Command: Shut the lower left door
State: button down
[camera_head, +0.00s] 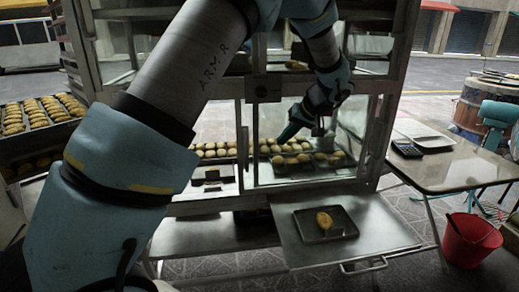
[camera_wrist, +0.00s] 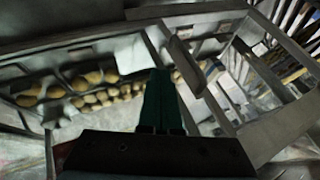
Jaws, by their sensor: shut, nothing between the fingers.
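The cabinet (camera_head: 225,87) has metal-framed glass fronts with trays of buns (camera_head: 300,160) behind its lower part. The lower left part is largely covered by my arm, so I cannot tell clearly how far its door stands open. A metal-framed glass panel (camera_head: 250,150) shows right of my arm. My gripper (camera_head: 283,138) is shut and empty, pointing down and left in front of the lower section. In the wrist view, its green fingers (camera_wrist: 161,98) are together beside a metal frame (camera_wrist: 218,112) with a long handle (camera_wrist: 186,66). Contact with the frame cannot be told.
A pulled-out metal shelf (camera_head: 370,225) holds a dark tray with one bun (camera_head: 324,220). At right stand a table (camera_head: 450,170) with a calculator (camera_head: 406,148) and a red bucket (camera_head: 470,240). More bun trays (camera_head: 40,120) are at left.

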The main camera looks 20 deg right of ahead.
jog(key=shift+w+a+f+p, duration=0.6)
jog(key=shift+w+a+f, duration=0.5)
jog(key=shift+f, duration=0.2)
jog(key=shift+w+a+f+p, duration=0.65)
jog(key=shift+w+a+f, duration=0.3)
jog(key=shift+a+f, duration=0.3)
jog(key=shift+w+a+f+p, duration=0.6)
jog(key=shift+w+a+f, duration=0.5)
jog(key=shift+f, duration=0.2)
jog(key=shift+a, duration=0.15)
